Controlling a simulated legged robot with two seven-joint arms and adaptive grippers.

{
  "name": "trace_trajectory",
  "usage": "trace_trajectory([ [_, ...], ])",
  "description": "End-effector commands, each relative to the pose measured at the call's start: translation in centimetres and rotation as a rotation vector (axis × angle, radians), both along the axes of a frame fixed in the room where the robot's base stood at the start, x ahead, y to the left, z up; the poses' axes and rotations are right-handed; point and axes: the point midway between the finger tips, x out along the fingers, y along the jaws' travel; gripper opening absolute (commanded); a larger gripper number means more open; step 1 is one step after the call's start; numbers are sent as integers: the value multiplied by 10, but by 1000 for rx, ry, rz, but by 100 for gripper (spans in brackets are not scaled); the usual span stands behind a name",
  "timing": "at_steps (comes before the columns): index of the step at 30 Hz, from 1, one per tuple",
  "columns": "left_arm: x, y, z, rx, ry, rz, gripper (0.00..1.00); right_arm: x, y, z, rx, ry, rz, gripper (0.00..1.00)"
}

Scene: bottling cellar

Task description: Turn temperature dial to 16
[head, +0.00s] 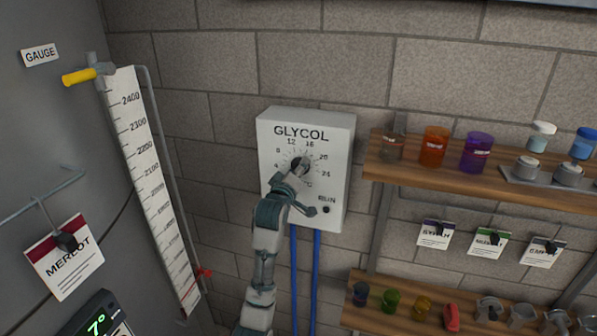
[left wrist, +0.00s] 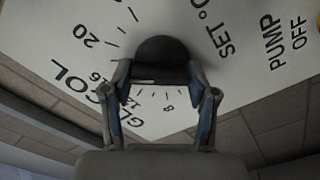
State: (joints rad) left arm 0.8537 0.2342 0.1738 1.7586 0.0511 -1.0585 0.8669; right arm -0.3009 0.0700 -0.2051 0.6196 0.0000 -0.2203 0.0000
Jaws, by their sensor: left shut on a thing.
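The temperature dial is a dark round knob (head: 301,163) on the white GLYCOL control box (head: 336,150), on the brick wall. My left gripper (head: 295,172) is at the dial, its fingers shut on either side of it. In the left wrist view the black knob (left wrist: 162,50) sits between the fingers of the gripper (left wrist: 161,76). The scale numbers 8, 12, 16 and 20 show around it. A short pale line shows on the knob's near side, but the fingers crowd it and I cannot tell the exact setting. My right gripper is not in view.
Two blue pipes (head: 316,265) run down below the box. Right of it, a wooden shelf (head: 378,171) holds coloured jars, and a lower shelf (head: 352,316) holds small items. On the left stand a gauge scale (head: 150,175), a MERLOT card (head: 66,265) and a green display (head: 97,325).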

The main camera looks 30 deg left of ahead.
Motion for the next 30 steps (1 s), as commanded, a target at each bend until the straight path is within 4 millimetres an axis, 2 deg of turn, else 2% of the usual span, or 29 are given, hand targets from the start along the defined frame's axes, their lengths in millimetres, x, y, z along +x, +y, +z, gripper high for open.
trace_trajectory([
  [1, 2, -3, -8, -4, 17, -9, 24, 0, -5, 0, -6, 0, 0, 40],
  [5, 3, -5, -9, -22, 15, -12, 23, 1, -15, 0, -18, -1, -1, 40],
  [8, 3, -6, -9, -114, -7, -16, 24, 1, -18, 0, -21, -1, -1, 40],
  [15, 4, -5, -10, -336, -59, -13, 23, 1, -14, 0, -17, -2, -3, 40],
  [23, 4, -5, -11, -347, -59, -12, 23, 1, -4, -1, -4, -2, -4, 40],
  [24, 4, -5, -11, -347, -59, -12, 61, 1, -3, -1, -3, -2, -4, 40],
  [27, 4, -4, -10, -346, -62, -12, 83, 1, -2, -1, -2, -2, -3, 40],
  [30, 3, -4, -8, -345, -66, -12, 83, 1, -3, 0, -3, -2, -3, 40],
])
